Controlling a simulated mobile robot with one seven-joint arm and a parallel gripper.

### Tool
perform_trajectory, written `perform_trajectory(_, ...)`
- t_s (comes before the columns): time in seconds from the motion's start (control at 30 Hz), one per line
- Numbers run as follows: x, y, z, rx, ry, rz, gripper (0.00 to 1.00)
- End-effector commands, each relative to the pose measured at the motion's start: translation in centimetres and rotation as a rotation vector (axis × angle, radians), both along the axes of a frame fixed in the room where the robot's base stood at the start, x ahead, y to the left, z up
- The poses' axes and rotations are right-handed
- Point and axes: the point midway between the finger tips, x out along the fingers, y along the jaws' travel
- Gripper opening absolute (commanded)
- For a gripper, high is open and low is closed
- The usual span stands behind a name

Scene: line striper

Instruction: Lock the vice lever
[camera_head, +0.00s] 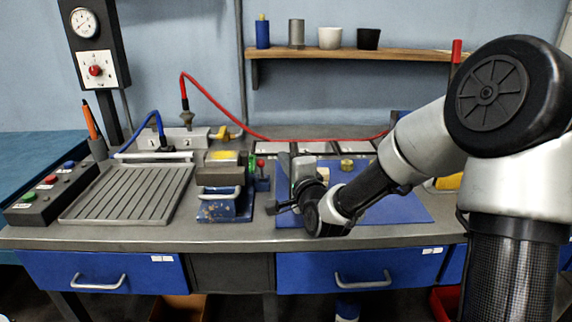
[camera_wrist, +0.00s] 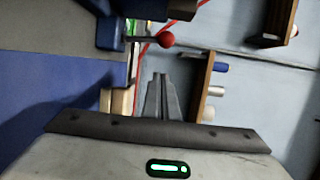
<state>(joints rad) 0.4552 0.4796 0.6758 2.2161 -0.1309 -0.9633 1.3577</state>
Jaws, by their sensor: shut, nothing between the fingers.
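The blue vice (camera_head: 222,205) stands at the front middle of the bench, with a yellow piece (camera_head: 222,156) at its top. A short lever with a red knob (camera_head: 260,163) stands upright just right of the vice. The red knob (camera_wrist: 165,40) also shows in the wrist view, beyond the fingertips and apart from them.
A ribbed tray (camera_head: 130,195) and a button box (camera_head: 50,192) lie to the left. A blue mat (camera_head: 400,208) lies under my arm. Blue and red hoses run behind. A wooden shelf (camera_head: 400,54) with cups hangs on the wall.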

Motion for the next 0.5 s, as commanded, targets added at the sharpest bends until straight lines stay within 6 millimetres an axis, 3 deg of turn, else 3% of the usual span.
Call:
perform_trajectory(0.3,-6.8,-2.1,0.1,-0.003,0.001,-0.002,0.00)
perform_trajectory(0.5,-9.1,-2.7,0.0,-0.002,0.000,-0.002,0.00)
